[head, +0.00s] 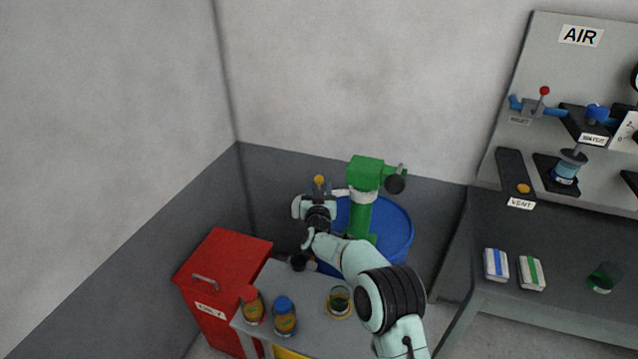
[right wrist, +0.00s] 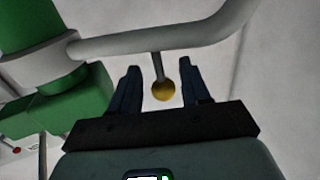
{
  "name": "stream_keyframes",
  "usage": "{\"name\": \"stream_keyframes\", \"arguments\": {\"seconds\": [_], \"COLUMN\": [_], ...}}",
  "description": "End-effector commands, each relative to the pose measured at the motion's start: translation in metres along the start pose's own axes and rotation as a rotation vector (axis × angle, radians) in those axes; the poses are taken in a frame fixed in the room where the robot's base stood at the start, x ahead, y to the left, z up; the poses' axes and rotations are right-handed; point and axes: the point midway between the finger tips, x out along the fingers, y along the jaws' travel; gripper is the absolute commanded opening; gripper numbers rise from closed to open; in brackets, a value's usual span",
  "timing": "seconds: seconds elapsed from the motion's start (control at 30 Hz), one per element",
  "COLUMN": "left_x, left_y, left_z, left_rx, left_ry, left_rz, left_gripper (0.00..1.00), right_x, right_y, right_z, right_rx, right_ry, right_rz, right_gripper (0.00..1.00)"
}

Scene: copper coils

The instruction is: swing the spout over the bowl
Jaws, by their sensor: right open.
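A green pump (head: 366,178) stands on a blue drum (head: 397,235). Its grey spout pipe (right wrist: 150,42) curves out from the pump in the right wrist view; in the head view my gripper mostly hides it. A yellow knob (right wrist: 163,91) on a short stem sticks out from the pipe and also shows in the head view (head: 319,180). My right gripper (right wrist: 159,82) is open, with one finger on each side of the knob, and I see gaps beside it. A small bowl-like vessel (head: 339,299) stands on a yellow ring on the grey cabinet top. My left gripper is out of view.
A red bin (head: 222,262) stands left of the grey cabinet (head: 282,277). A dark object (head: 299,262) lies at the cabinet's back edge. A bench (head: 550,300) is at right.

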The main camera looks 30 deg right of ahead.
Motion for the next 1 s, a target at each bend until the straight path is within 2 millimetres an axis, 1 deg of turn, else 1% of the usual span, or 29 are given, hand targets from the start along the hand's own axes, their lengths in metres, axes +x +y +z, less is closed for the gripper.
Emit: {"name": "stream_keyframes", "arguments": {"seconds": [0.1, 0.2, 0.53, 0.57, 0.6, 0.7, 1.0], "left_x": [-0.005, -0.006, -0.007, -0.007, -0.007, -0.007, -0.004], "left_y": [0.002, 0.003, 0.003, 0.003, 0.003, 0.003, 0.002], "left_z": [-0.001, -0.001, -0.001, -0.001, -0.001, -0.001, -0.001], "left_rx": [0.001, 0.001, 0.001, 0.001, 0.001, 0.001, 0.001], "left_ry": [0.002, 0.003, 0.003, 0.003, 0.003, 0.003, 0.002], "left_rz": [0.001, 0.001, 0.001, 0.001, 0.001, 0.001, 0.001], "left_gripper": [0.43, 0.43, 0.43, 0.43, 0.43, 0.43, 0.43], "right_x": [0.011, 0.016, 0.018, 0.018, 0.018, 0.018, 0.018], "right_y": [0.0, 0.0, 0.0, 0.0, 0.0, 0.0, 0.0], "right_z": [-0.001, 0.0, 0.0, 0.0, 0.0, 0.0, -0.004], "right_rx": [0.0, 0.0, 0.0, 0.0, 0.0, 0.0, 0.002], "right_ry": [0.0, 0.0, -0.001, -0.001, 0.0, 0.0, 0.008], "right_rz": [0.0, 0.0, -0.001, -0.001, -0.001, -0.001, -0.002], "right_gripper": [0.47, 0.47, 0.47, 0.43, 0.3, 0.0, 0.0]}}
